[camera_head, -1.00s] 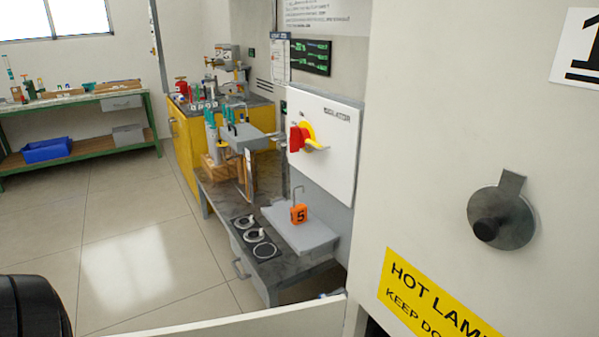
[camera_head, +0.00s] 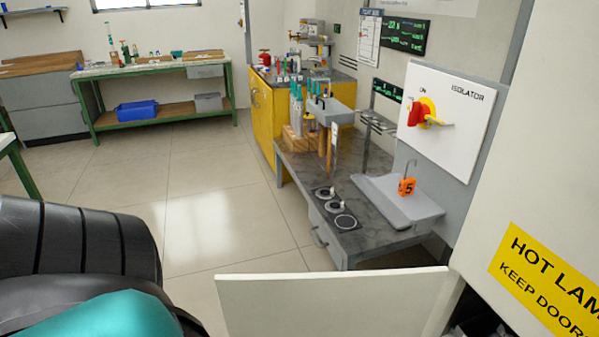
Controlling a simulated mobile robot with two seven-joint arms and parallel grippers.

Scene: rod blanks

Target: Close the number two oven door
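A white door panel (camera_head: 330,303) stands open at the bottom middle, jutting out to the left from the white oven cabinet (camera_head: 545,165). No number shows on the panel, so I cannot tell from this view whether it is door two. Its lower part is cut off by the picture edge. A dark gap shows beside its right end, below the cabinet front. A black ribbed arm part with a teal piece, mine, fills the lower left, apart from the panel in the picture. Neither gripper is in view.
A yellow hot-lamp warning label (camera_head: 550,280) is on the cabinet. Beyond the panel stands a low dark bench (camera_head: 350,240) with a grey tray (camera_head: 425,208) and an orange tag marked 5 (camera_head: 406,187). A red-handled isolator (camera_head: 416,112) is on the wall. The tiled floor (camera_head: 215,200) at left is clear.

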